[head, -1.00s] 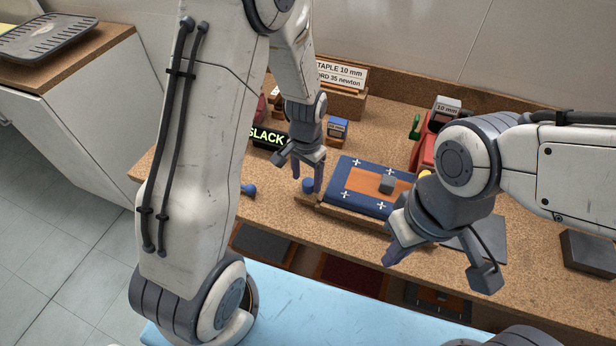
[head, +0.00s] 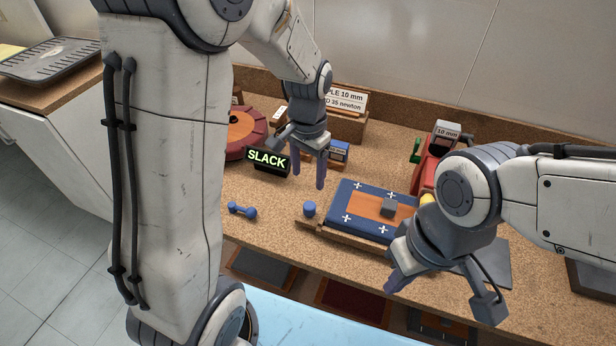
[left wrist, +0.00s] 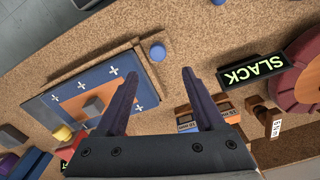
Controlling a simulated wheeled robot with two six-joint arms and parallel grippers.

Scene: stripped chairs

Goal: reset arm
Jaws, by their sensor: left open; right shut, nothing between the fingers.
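My left gripper (head: 308,178) is open and empty. It hangs fingers down above the workbench, between the black SLACK sign (head: 267,161) and the blue panel with the orange strip (head: 352,207).
A grey block (head: 389,207) rests on the panel. A blue knob (head: 309,209) and a blue dumbbell-shaped piece (head: 243,211) lie near the front. A red wheel (head: 243,130), a small blue-and-orange box (head: 339,150) and a red stapler-like device (head: 428,170) stand further back. Bare cork (head: 275,230) lies at front left.

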